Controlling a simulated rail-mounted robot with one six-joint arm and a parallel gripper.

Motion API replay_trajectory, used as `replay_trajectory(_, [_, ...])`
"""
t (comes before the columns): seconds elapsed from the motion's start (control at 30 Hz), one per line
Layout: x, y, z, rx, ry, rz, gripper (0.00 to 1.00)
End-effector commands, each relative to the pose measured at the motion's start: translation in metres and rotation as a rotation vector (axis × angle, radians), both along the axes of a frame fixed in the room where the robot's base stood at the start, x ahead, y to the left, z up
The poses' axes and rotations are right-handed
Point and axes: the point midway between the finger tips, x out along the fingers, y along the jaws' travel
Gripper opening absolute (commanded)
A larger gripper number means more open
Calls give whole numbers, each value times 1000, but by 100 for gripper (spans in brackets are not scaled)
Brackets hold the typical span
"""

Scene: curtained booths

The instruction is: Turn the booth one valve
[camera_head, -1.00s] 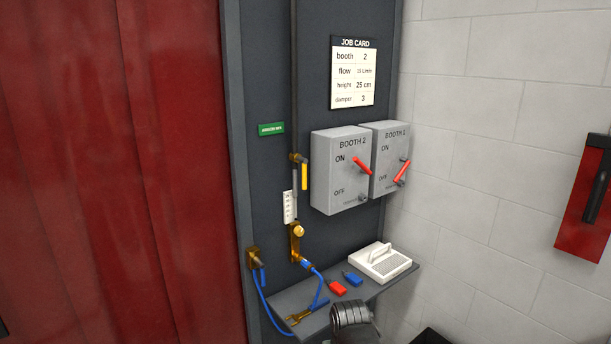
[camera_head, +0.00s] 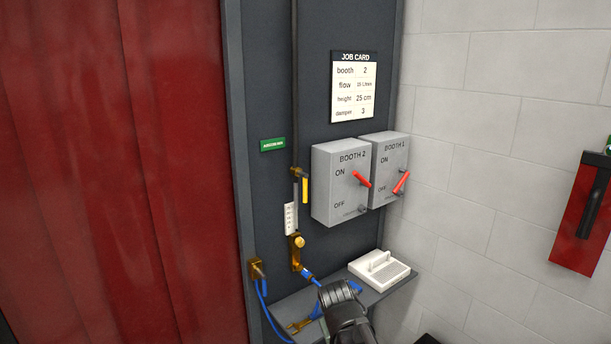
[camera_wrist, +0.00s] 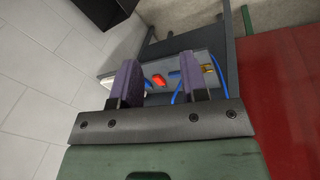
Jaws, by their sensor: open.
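A valve with a yellow lever (camera_head: 304,188) hangs on the dark vertical pipe, its lever pointing down. Below it are a white scale (camera_head: 290,218) and a brass fitting with a round knob (camera_head: 298,243). A second brass fitting (camera_head: 257,269) with a blue hose sits lower left. No booth number is legible on the valve. My gripper (camera_wrist: 159,62) is open and empty in the wrist view, its purple fingers above the shelf with a red item (camera_wrist: 158,80) showing between them. In the head view my dark wrist covers part of the shelf; the fingertips cannot be made out.
Grey BOOTH 2 (camera_head: 341,185) and BOOTH 1 (camera_head: 389,160) boxes with red levers jut from the panel right of the valve. The shelf (camera_head: 393,290) holds a white block (camera_head: 379,268). A red curtain (camera_head: 120,170) hangs left. Blue hoses loop below.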

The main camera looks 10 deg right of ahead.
Motion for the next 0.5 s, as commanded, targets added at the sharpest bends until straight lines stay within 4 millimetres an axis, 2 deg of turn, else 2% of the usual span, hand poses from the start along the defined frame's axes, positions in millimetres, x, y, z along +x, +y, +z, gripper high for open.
replay_trajectory(0.03, [46, -13, 40, -135, -71, 110, 41])
replay_trajectory(0.07, [71, -22, 55, -237, -115, 204, 41])
replay_trajectory(0.1, [105, -32, 78, -387, -164, 344, 41])
replay_trajectory(0.17, [158, -40, 119, -650, -212, 591, 41])
replay_trajectory(0.2, [193, -39, 149, -853, -218, 779, 41])
replay_trajectory(0.23, [219, -35, 170, -1017, -207, 929, 41])
replay_trajectory(0.3, [269, -11, 210, -1418, -119, 1286, 41])
replay_trajectory(0.4, [299, 26, 228, -1874, 80, 1661, 41])
replay_trajectory(0.5, [300, 45, 231, -2078, 204, 1824, 41])
